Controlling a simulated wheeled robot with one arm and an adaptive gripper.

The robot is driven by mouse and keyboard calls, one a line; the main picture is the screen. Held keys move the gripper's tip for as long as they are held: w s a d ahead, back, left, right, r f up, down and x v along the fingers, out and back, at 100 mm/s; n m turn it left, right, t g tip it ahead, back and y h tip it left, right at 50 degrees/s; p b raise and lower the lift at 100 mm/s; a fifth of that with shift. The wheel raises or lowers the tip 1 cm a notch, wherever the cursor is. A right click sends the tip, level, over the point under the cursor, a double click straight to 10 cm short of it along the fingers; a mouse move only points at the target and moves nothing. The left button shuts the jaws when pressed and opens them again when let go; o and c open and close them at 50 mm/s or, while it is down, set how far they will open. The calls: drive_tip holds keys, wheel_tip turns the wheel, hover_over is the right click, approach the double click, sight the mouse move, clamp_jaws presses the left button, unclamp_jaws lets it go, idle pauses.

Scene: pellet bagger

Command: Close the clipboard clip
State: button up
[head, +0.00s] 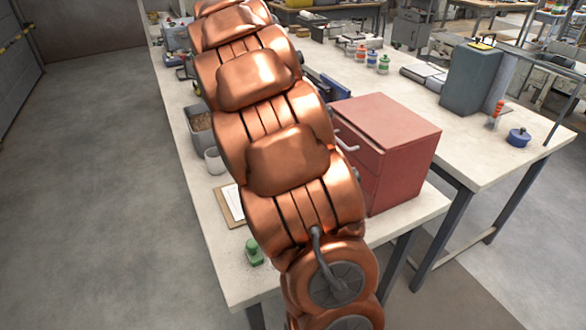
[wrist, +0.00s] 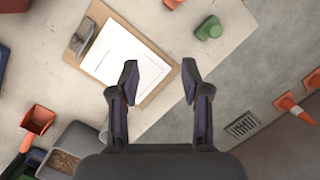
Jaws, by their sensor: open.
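The clipboard (wrist: 160,92) lies on the table with a white sheet (wrist: 118,58) on it, below my gripper in the wrist view. Its grey metal clip (wrist: 82,37) is at the upper-left end of the board; I cannot tell for sure whether it is raised. My gripper (wrist: 159,80) is open and empty, its fingers apart. One fingertip overlaps the paper in the picture, and the clip lies well to the left of both. In the head view, part of the clipboard (head: 232,218) shows beside my arm; the arm hides the rest and my gripper.
A green knobbed object (wrist: 208,28) stands near the table edge. A grey bin of pellets (head: 198,128), a white cup (head: 215,161) and a red drawer cabinet (head: 408,150) stand around the clipboard. An orange scoop (wrist: 38,120) lies left. Traffic cones (wrist: 290,106) stand on the floor.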

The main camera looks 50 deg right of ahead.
drive_tip(key=shift+w+d+f+n+y, duration=0.25)
drive_tip(key=shift+w+d+f+n, duration=0.95)
drive_tip(key=shift+d+f, duration=1.25)
drive_tip(key=shift+w+d+f+n+y, duration=0.3)
drive_tip(key=shift+w+d+f+n, duration=0.9)
drive_tip(key=shift+d, duration=2)
drive_tip(key=shift+w+d+f+n+y, duration=0.25)
drive_tip(key=shift+w+d+f+n, duration=0.45)
drive_tip(key=shift+d+f+n, duration=1.45)
drive_tip(key=shift+m, duration=0.55)
drive_tip(key=shift+s+d+f+p, duration=0.15)
drive_tip(key=shift+f, duration=0.7)
drive_tip(key=shift+s+d+f+p, duration=0.15)
drive_tip(key=shift+d+f, duration=0.05)
drive_tip(key=shift+f, duration=0.65)
drive_tip(key=shift+s+d+f+p, duration=0.15)
drive_tip(key=shift+f, duration=0.7)
drive_tip(key=shift+c, duration=0.2)
clamp_jaws()
